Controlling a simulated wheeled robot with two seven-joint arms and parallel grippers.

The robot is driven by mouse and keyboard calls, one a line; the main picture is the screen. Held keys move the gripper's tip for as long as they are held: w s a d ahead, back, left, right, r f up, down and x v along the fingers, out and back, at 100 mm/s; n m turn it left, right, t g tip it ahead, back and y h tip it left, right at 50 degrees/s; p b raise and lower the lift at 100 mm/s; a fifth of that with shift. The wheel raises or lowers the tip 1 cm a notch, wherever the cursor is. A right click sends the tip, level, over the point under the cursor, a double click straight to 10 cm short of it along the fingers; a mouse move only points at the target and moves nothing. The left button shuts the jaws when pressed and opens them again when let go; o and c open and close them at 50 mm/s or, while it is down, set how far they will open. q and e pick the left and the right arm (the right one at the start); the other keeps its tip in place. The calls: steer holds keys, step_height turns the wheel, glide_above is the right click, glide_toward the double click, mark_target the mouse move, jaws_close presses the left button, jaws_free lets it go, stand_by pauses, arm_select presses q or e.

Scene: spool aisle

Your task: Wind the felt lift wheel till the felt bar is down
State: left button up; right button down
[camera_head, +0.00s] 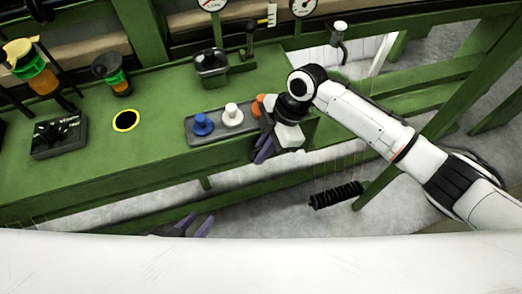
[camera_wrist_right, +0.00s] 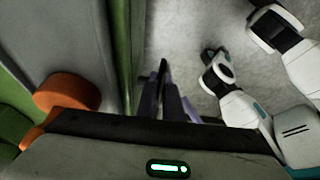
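I cannot pick out the felt lift wheel with certainty; a dark post with a pale round top (camera_head: 340,27) stands at the bench's right end. No felt bar is clearly recognisable; a dark ridged bar (camera_head: 336,195) hangs on thin red threads below the bench. My right gripper (camera_head: 264,152) points down at the bench's front edge, beside an orange knob (camera_head: 257,106). Its fingers (camera_wrist_right: 168,90) look close together in the wrist view, with nothing visible between them. My left gripper (camera_head: 194,226) shows only its fingertips, spread apart, low in front of the bench.
A grey tray (camera_head: 218,133) holds a blue knob (camera_head: 202,124) and a white knob (camera_head: 233,115). Gauges (camera_head: 303,6) stand behind.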

steer(key=shift+a+r+h+p, duration=0.1)
steer(key=shift+r+h+p, duration=0.15)
steer(key=shift+h+p, duration=0.6)
steer(key=t+h+p, duration=0.1)
steer(key=p, duration=0.1)
steer(key=shift+s+a+p, duration=0.1)
steer(key=shift+p, duration=0.3)
steer(key=shift+f+t+h+p, duration=0.15)
steer(key=shift+t+h+p, duration=0.3)
steer(key=shift+h, duration=0.7)
steer(key=shift+f+h, duration=0.1)
steer(key=shift+h, duration=0.6)
steer(key=shift+p, duration=0.3)
steer(key=c, duration=2.2)
jaws_free()
